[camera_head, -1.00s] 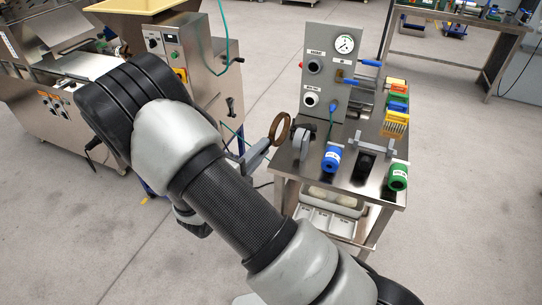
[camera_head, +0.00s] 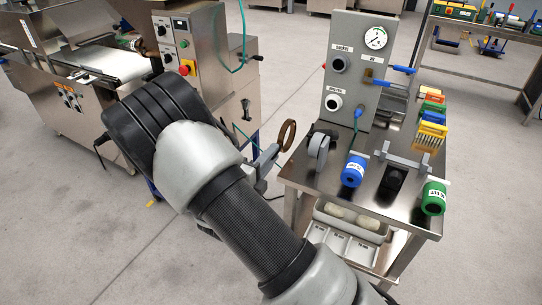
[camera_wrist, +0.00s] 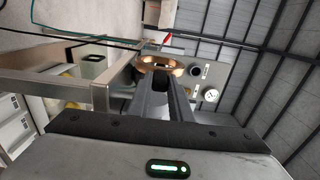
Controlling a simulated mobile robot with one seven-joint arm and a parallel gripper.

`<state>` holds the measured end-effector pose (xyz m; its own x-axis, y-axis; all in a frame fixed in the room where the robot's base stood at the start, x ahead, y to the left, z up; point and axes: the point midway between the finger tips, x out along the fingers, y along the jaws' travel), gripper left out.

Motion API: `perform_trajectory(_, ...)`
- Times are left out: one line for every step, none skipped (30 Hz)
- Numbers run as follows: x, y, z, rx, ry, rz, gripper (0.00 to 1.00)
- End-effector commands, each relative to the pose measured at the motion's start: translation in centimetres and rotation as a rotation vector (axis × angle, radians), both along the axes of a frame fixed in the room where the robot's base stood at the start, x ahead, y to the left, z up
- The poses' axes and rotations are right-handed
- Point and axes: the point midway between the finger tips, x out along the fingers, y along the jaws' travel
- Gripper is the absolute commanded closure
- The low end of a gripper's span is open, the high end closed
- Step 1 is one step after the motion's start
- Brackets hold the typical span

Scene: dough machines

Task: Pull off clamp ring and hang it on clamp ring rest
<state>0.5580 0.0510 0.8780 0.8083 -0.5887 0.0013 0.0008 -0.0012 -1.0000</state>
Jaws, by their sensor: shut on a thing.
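The clamp ring (camera_head: 288,135) is a thin brown-bronze ring. My gripper (camera_head: 270,158) is shut on it and holds it upright in the air, just left of the steel cart. In the wrist view the ring (camera_wrist: 143,63) sits at the tips of the two grey fingers (camera_wrist: 163,90), its opening seen at a slant. On the cart's left edge stands a grey upright piece with a round disc (camera_head: 318,150). A grey two-post holder (camera_head: 404,160) stands farther right. I cannot tell which of these is the clamp ring rest. The ring appears apart from both.
The steel cart (camera_head: 300,178) carries a grey panel (camera_head: 352,75) with sockets and a gauge, a blue cylinder (camera_head: 353,171), a green cylinder (camera_head: 434,198) and coloured blocks. A dough machine (camera_head: 195,75) stands behind left. Open floor lies between it and the cart.

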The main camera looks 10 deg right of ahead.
Motion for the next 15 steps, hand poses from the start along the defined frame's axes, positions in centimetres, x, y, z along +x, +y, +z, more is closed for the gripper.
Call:
perform_trajectory(0.0,0.0,0.3,-0.002,-0.002,0.000,1.00)
perform_trajectory(0.0,0.0,0.4,-0.002,-0.002,0.000,1.00)
perform_trajectory(0.0,0.0,0.4,-0.002,-0.002,0.000,1.00)
perform_trajectory(-0.1,-0.1,0.3,-0.002,-0.002,0.000,1.00)
perform_trajectory(-0.2,-0.3,0.2,-0.002,-0.002,-0.001,1.00)
perform_trajectory(-0.4,-0.6,0.2,-0.003,-0.002,-0.001,1.00)
perform_trajectory(-0.5,-0.7,0.2,-0.003,-0.002,-0.001,1.00)
perform_trajectory(-0.6,-0.9,0.2,-0.003,-0.001,-0.001,1.00)
perform_trajectory(-0.8,-1.1,0.3,-0.003,-0.002,-0.001,1.00)
perform_trajectory(-0.9,-1.3,0.3,-0.003,-0.002,-0.001,1.00)
perform_trajectory(-1.0,-1.5,0.3,-0.003,-0.001,-0.001,1.00)
perform_trajectory(-1.2,-1.7,0.3,-0.003,-0.001,0.000,1.00)
perform_trajectory(-1.3,-1.9,0.3,-0.003,-0.003,0.000,1.00)
perform_trajectory(-1.4,-2.0,0.3,-0.003,-0.003,-0.001,1.00)
perform_trajectory(-1.6,-2.3,0.3,-0.003,-0.003,-0.001,1.00)
